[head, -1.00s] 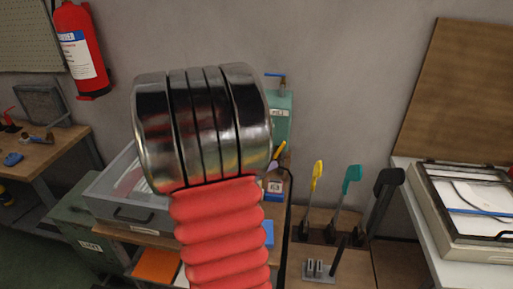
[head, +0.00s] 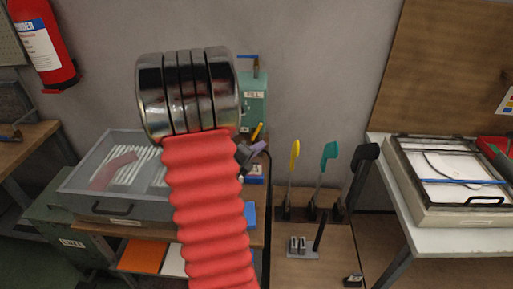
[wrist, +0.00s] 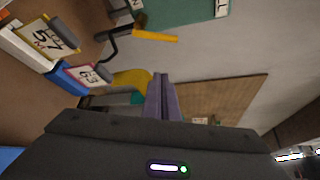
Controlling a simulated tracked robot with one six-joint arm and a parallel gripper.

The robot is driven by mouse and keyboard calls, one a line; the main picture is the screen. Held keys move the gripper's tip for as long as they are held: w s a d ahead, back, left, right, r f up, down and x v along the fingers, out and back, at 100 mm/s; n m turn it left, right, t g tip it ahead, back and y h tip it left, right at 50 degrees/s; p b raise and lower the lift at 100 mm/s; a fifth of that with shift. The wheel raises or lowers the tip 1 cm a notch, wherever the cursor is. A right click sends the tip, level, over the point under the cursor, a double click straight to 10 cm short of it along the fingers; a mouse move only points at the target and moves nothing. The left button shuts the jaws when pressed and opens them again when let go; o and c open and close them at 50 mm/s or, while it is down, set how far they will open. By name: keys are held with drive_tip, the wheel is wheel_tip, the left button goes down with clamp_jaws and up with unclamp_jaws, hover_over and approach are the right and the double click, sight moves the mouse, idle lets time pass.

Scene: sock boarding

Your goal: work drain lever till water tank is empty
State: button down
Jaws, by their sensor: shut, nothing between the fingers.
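The green water tank (head: 254,112) stands against the wall in the head view, with a label that seems to read FILL and a blue handle (head: 247,57) on top. A yellow lever (head: 257,131) sticks out low on its front. In the wrist view the tank (wrist: 185,25) and yellow lever (wrist: 155,36) show at the top. My gripper (wrist: 160,85) has purple fingers, shut and empty, apart from the lever. In the head view my gripper (head: 256,156) is just below the lever, partly behind my red arm. The water level is not visible.
Yellow (head: 293,165), teal (head: 328,158) and black (head: 365,160) upright handles stand right of the tank. A grey clear-lidded box (head: 85,190) is at left. A white table (head: 385,148) with a framed tray stands at right. Numbered cards lie near the gripper in the wrist view.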

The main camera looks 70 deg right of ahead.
sight(257, 130)
drive_tip(key=w+d, duration=0.1)
drive_tip(key=d, duration=0.6)
drive_tip(key=shift+w+d, duration=0.2)
drive_tip(key=shift+w, duration=0.1)
idle(0.4)
drive_tip(key=shift+w+r, duration=0.25)
drive_tip(key=shift+w, duration=0.3)
